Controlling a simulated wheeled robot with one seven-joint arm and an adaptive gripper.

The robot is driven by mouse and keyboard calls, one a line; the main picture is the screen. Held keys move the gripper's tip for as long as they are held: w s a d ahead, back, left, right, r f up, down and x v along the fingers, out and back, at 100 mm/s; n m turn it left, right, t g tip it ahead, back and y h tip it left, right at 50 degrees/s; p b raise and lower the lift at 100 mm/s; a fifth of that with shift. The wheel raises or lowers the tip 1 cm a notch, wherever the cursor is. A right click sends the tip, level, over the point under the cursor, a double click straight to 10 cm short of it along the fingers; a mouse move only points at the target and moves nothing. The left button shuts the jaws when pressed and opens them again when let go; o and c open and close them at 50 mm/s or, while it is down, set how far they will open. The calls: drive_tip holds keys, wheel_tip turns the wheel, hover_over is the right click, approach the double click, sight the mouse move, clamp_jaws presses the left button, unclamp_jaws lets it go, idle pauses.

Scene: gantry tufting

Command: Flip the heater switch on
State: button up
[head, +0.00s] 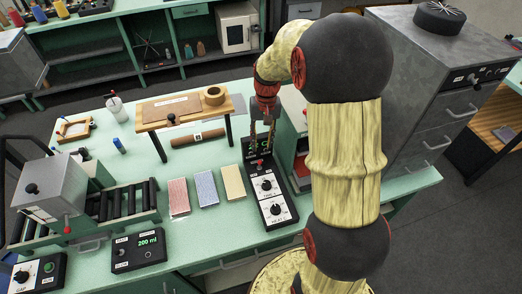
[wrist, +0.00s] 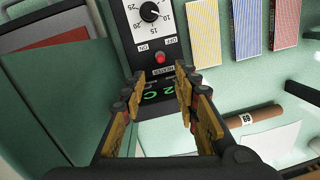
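The heater switch is a small red-tipped toggle (wrist: 160,57) between ON and OFF labels on a black control panel (head: 276,226). In the head view the red toggle (head: 260,163) shows above two dials. Which way it is thrown I cannot tell. My gripper (head: 262,138) is above the panel's far end, over the green display (head: 255,152). In the wrist view my gripper (wrist: 159,75) is open, its two fingers apart with nothing between them. The toggle appears just beyond the fingertips, and I see no contact.
Red, blue and yellow cards (head: 206,188) lie left of the panel. A wooden stand (head: 184,110) with a tape roll is behind. A cabinet with a red interior (head: 300,168) stands close on the right. The green table (head: 222,222) is clear in front of the cards.

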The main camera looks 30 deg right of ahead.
drive_tip(key=shift+r, duration=0.7)
drive_tip(key=shift+c, duration=0.3)
